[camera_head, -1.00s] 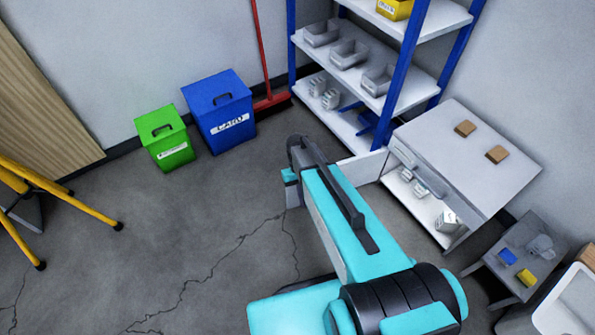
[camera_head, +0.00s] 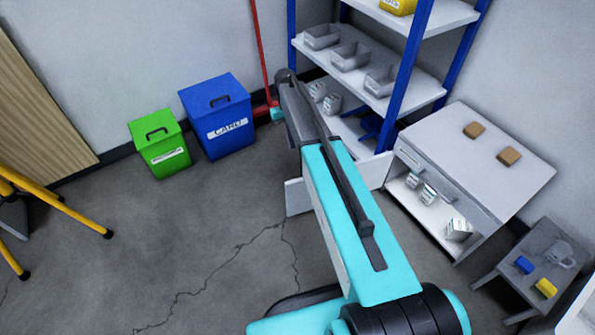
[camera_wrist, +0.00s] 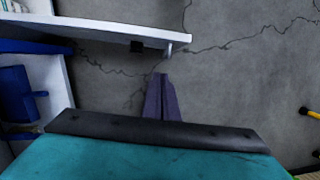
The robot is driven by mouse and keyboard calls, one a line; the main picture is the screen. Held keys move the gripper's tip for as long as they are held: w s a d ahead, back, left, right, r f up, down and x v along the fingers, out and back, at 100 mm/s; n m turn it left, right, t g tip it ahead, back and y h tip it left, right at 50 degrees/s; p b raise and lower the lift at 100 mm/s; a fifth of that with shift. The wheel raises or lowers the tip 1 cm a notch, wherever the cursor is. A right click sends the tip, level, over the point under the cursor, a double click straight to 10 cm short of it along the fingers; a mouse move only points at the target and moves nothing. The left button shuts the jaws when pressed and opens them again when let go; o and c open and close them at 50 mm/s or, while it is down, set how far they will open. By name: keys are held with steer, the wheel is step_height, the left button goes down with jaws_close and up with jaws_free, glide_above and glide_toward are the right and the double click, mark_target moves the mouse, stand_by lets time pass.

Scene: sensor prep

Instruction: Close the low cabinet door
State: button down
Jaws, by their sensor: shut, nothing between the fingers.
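The low cabinet (camera_head: 485,155) is white and stands at the right in the head view. Its door (camera_head: 299,197) stands wide open, reaching out left from the cabinet front. My arm crosses in front of the door and hides its middle. In the wrist view the door's top edge (camera_wrist: 95,27) runs across the upper left, with a small handle near its free end. My gripper (camera_wrist: 160,78) is shut and empty. Its fingertips show just below the door's free end in that view; I cannot tell whether they touch it. In the head view the fingers are hidden behind my arm.
A blue-framed shelf unit (camera_head: 405,70) stands close behind the door, beside my forearm. A blue bin (camera_head: 220,115), a green bin (camera_head: 160,145) and a red broom (camera_head: 262,60) are at the back wall. A small side table (camera_head: 515,265) stands right. Floor left of the door is clear.

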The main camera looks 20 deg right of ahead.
steer(key=shift+f, duration=0.1)
steer(key=s+f+b, duration=0.3)
steer(key=s+f, duration=0.3)
steer(key=f, duration=0.3)
steer(key=shift+s+d+f, duration=0.25)
steer(key=shift+d+f, duration=0.05)
stand_by(0.5)
